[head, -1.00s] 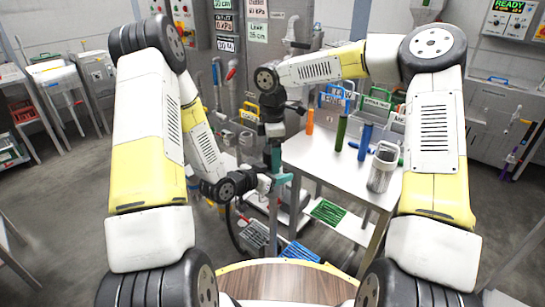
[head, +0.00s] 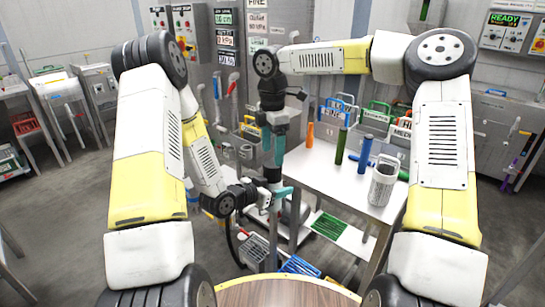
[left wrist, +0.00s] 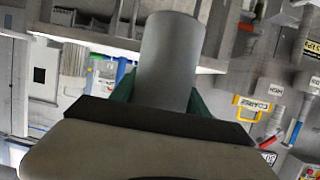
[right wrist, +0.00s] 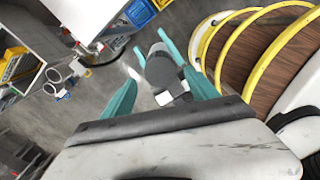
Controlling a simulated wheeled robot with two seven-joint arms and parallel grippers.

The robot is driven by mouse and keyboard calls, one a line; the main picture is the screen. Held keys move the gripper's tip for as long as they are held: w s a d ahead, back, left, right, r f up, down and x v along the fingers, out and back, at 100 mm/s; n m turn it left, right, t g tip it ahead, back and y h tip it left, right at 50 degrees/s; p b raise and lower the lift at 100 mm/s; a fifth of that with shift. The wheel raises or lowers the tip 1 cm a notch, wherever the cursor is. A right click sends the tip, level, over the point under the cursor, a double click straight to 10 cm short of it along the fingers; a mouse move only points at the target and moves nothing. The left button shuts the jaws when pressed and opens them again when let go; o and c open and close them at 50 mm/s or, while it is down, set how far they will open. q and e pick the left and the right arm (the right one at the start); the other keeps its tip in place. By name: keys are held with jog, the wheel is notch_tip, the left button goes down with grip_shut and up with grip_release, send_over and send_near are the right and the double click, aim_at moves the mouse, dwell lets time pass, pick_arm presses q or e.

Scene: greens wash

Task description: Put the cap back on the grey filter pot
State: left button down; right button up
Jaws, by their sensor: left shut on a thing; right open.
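The grey filter pot (left wrist: 168,55) is a plain grey cylinder in the left wrist view, gripped between the teal fingers of my left gripper. In the head view my left gripper (head: 274,198) is the lower one, and the pot's dark upper part (head: 272,174) stands upright above its fingers. My right gripper (head: 274,148) is open above it, fingers pointing down. In the right wrist view the pot's dark upper end (right wrist: 162,68) shows beyond the open fingers. I cannot clearly tell the cap from the pot.
A metal table (head: 325,172) stands to the right, holding a perforated canister (head: 383,182), green (head: 341,145) and blue (head: 364,155) cylinders and an orange bottle (head: 310,135). A round wooden top (head: 285,293) lies close in front of me. Open floor is at the left.

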aim_at(273, 163)
jog(key=shift+r+n, duration=0.3)
jog(key=shift+r, duration=0.05)
jog(key=shift+f, duration=0.15)
jog(key=shift+f, duration=3.9)
